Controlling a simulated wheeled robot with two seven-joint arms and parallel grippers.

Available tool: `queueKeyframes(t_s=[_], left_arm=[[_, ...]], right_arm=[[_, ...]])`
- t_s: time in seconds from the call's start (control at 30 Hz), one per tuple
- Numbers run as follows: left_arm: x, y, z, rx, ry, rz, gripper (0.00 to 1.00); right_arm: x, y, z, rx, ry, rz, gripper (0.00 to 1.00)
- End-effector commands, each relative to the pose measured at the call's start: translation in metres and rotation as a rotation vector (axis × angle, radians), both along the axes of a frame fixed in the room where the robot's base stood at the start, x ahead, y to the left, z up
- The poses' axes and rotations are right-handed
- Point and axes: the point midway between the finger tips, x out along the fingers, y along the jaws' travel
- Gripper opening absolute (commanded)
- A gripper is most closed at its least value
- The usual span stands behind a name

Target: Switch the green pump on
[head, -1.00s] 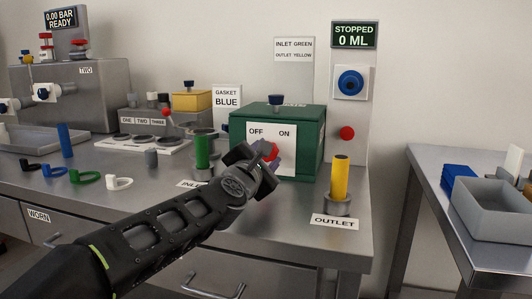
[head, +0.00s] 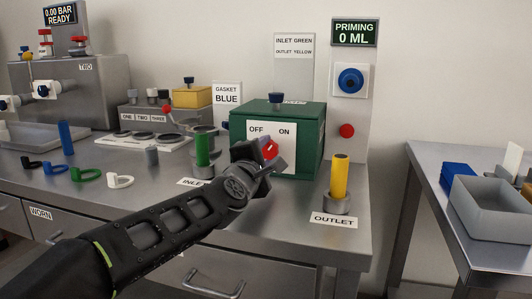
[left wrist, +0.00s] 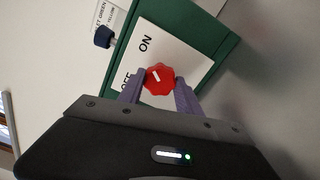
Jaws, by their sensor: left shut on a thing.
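The green pump (head: 305,145) is a green box at the back of the bench. Its white front plate reads OFF on the left and ON on the right. My left gripper (head: 268,154) is at the plate, shut on the red knob (head: 271,149). In the left wrist view, both fingers flank the red knob (left wrist: 160,78); its short white mark shows, but its exact setting is hard to tell. The display (head: 355,32) above reads PRIMING, 0 ML. My right gripper is not in view.
A green tube (head: 202,150) stands left of the pump by the inlet label. A yellow tube (head: 340,177) stands in a grey socket at the outlet label. A blue round button (head: 350,80) and a red button (head: 347,131) sit on the back panel.

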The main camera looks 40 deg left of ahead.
Motion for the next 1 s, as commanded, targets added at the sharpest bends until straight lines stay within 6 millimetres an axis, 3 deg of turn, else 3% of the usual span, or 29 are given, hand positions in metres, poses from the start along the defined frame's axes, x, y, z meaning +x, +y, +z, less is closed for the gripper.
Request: queueKeyframes(t_s=[0.17,0.2,0.43,0.77,1.0], left_arm=[[0.0,-0.001,-0.002,0.002,0.004,-0.002,0.0],[0.0,-0.001,-0.002,0.002,0.004,-0.002,0.43],[0.0,0.0,-0.001,0.0,0.002,-0.001,0.62],[-0.003,-0.001,0.0,0.0,0.0,0.0,0.63],[-0.03,-0.01,0.002,0.0,-0.001,-0.001,0.63]], right_arm=[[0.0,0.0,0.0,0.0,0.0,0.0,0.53],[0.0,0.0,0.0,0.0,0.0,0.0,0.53],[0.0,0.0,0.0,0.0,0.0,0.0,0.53],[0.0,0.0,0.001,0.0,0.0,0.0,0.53],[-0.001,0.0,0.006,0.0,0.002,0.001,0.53]])
